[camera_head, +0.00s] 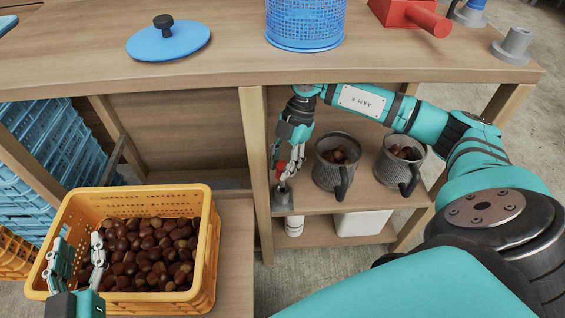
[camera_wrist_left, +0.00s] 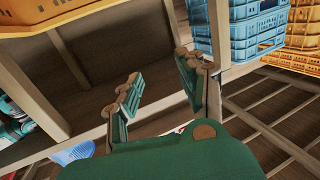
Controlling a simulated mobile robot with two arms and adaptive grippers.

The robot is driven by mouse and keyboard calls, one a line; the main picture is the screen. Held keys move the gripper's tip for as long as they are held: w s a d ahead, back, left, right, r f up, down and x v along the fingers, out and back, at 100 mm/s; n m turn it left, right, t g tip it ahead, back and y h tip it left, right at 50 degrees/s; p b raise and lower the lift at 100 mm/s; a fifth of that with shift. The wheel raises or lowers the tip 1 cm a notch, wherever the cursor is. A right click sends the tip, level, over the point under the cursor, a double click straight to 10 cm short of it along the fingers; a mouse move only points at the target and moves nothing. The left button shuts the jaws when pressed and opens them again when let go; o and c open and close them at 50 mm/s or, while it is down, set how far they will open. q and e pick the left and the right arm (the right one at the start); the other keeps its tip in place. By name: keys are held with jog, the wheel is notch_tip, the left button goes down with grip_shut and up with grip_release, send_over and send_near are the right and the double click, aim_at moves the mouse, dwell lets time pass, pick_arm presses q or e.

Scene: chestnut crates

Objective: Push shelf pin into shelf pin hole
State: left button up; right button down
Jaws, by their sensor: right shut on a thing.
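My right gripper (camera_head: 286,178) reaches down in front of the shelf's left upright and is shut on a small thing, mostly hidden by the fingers. A red piece (camera_head: 280,165) shows at its fingers, and a grey block-like piece (camera_head: 282,201) is just below them. I cannot tell which of these is the shelf pin, and I cannot make out the pin hole. My left gripper (camera_head: 80,262) is open and empty over the near left side of the yellow crate (camera_head: 207,262). Its parted fingers also show in the left wrist view (camera_wrist_left: 158,90).
Two grey mugs (camera_head: 328,176) (camera_head: 392,174) with brown contents stand on the shelf (camera_head: 350,201), right of my right gripper. A white bin (camera_head: 362,224) is below. The crate holds many chestnuts. The worktop (camera_head: 220,62) carries a blue lid (camera_head: 168,43) and blue basket (camera_head: 304,25).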

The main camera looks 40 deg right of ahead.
pick_arm(q)
jog(key=shift+a+f+g, duration=0.15)
jog(key=shift+f+g, duration=0.2)
jog(key=shift+g, duration=0.05)
jog(key=shift+s+a+f, duration=0.1)
jog(key=shift+f, duration=0.15)
pick_arm(e)
jog(key=shift+f, duration=0.1)
jog(key=shift+f, duration=0.65)
pick_arm(q)
jog(key=shift+w+d+r+t+h+b, duration=0.1)
jog(key=shift+d+r+t+h+b, duration=0.1)
jog(key=shift+r+t, duration=0.55)
jog(key=shift+w+d+r+t+h+b, duration=0.1)
jog(key=shift+d+r+t, duration=0.15)
jog(key=shift+r, duration=0.85)
pick_arm(e)
jog(key=shift+f, duration=0.3)
